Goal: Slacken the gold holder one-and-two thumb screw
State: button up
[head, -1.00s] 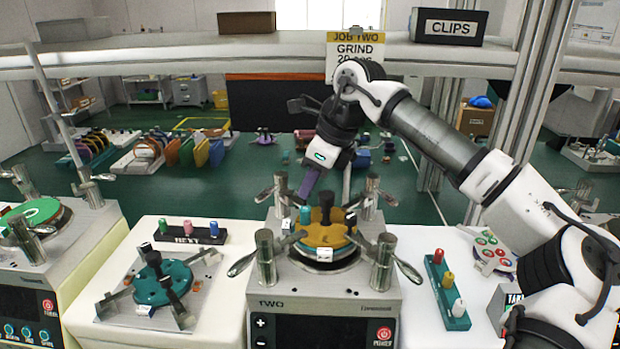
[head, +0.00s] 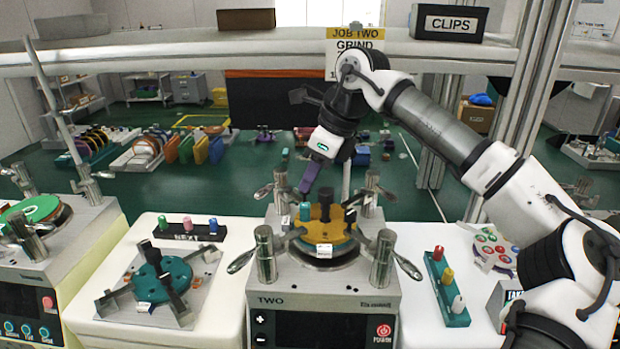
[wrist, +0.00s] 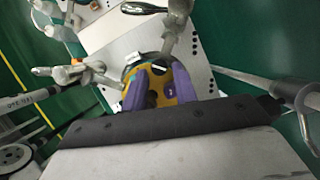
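The gold holder (head: 340,246) sits on the round plate of the machine marked TWO, with a dark knob (head: 325,205) standing at its middle. A small teal piece (head: 305,212) stands at its left rear edge, and a white tag is on its front. The one-and-two thumb screw is too small to pick out. My gripper (head: 306,186) hangs above and behind the holder's left side, apart from it. In the wrist view, the two purple fingers of my gripper (wrist: 161,88) are spread with nothing clearly between them, and the gold holder (wrist: 183,88) shows below, partly hidden by them.
Metal posts with lever handles (head: 265,255) stand around the holder. A teal holder (head: 160,282) lies on a plate at left, before a rack of coloured knobs (head: 190,232). A green rack (head: 445,290) stands at right. The shelf (head: 250,55) crosses behind my arm.

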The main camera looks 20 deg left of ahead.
jog(key=b+v, duration=0.1)
jog(key=v, duration=1.1)
jog(key=shift+d+r, duration=0.2)
jog(key=shift+r, duration=0.1)
jog(key=shift+s+f, duration=0.1)
